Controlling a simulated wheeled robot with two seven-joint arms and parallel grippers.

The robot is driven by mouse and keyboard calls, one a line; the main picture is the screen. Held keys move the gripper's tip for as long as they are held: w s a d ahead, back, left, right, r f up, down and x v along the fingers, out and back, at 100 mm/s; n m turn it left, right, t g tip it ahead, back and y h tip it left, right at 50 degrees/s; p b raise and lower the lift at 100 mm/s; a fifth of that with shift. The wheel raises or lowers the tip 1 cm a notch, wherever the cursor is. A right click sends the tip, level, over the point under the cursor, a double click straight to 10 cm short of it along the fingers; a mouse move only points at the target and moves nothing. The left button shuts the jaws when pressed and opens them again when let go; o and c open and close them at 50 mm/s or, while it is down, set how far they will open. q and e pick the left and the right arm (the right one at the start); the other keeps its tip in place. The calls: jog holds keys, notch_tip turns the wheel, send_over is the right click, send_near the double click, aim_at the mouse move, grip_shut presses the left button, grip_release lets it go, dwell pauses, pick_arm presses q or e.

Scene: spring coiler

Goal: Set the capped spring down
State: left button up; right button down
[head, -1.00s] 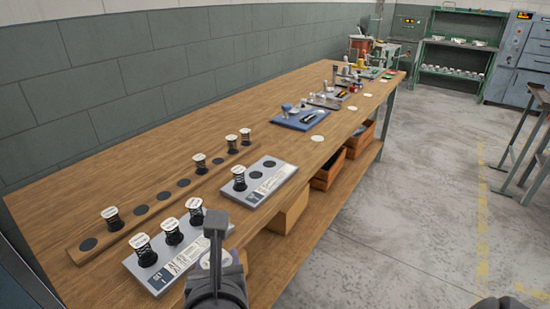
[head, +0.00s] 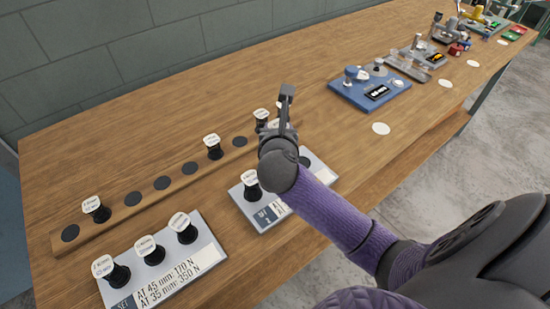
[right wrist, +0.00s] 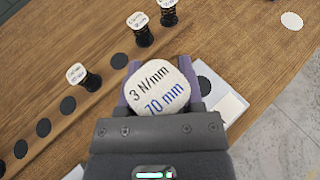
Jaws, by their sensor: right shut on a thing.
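In the right wrist view, my right gripper (right wrist: 160,76) is shut on a capped spring (right wrist: 158,88). Its white cap reads "3 N/mm 70 mm" and faces the camera; the body below is hidden. In the head view, my right gripper (head: 286,98) is over the second grey tray (head: 322,178). That tray has a capped spring (head: 250,186) at its left end and a bare dark spot (head: 305,161) at its right. The tray's middle is hidden by my gripper. I cannot tell whether the held spring touches the tray. My left gripper is out of view.
A wooden strip (head: 60,243) behind holds several capped springs and bare dark spots. A front grey tray (head: 210,245) holds three capped springs. A blue fixture (head: 372,95) and other devices stand farther along the bench. Bare bench top lies between the trays and the fixture.

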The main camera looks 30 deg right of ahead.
notch_tip(320, 180, down, 10)
jog(key=b, duration=0.5)
jog(key=shift+d+f+b, duration=0.15)
jog(key=shift+f+b, duration=0.1)
jog(key=shift+b, duration=0.15)
jog(key=shift+r, duration=0.2)
jog(key=shift+c, duration=1.2)
grip_release()
jog(key=shift+s+r+p, duration=0.1)
jog(key=shift+r+p, duration=0.05)
jog(key=shift+p, duration=0.2)
jog(key=p+v, duration=0.4)
jog(key=v, duration=0.7)
jog(key=shift+s+a+r, duration=0.1)
jog(key=shift+s+a, duration=0.15)
jog(key=shift+a, duration=0.1)
